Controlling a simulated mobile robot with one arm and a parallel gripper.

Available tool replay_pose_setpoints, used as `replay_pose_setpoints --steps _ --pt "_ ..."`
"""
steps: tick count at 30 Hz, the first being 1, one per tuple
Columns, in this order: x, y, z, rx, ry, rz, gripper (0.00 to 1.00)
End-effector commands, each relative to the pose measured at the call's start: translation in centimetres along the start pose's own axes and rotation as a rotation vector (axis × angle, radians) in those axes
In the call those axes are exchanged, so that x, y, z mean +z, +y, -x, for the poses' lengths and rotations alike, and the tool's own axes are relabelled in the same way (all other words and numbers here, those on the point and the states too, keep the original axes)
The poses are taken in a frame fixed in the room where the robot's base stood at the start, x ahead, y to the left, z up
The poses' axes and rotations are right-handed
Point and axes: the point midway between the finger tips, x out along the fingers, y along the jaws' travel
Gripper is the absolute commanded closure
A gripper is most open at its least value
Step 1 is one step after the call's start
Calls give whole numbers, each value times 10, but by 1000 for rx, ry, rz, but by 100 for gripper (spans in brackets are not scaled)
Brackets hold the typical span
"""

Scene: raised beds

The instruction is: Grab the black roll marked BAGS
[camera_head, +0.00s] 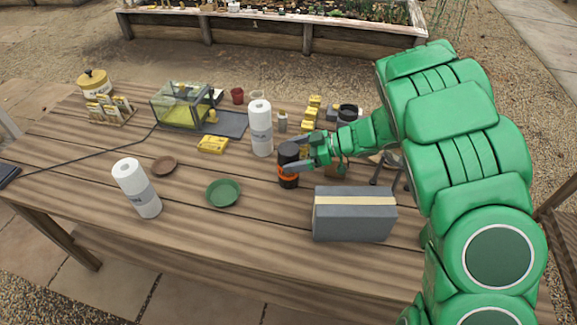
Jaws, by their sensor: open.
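A black roll with an orange band low on its side (288,181) stands upright on the wooden table, right of the middle; I cannot read any lettering on it. My gripper (297,158) comes in from the right at the height of the roll's upper part. Its fingers are open and point left at the roll, partly covering its right side. I cannot tell whether the fingers touch it. Two white rolls with grey labels also stand on the table, one (261,130) just behind and left of the black roll, the other (137,188) at the front left.
A grey box with a cream stripe (353,222) lies in front of my gripper. Yellow packs (213,145) and a glass case (181,105) are farther back. The front middle of the table is clear.

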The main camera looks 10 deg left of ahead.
Motion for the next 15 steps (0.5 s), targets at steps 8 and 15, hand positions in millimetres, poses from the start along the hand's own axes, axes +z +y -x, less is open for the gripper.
replay_pose_setpoints --steps 8,15 --pt "0 0 -19 -1 3 0 3" --pt "0 0 -19 -1 2 0 3"
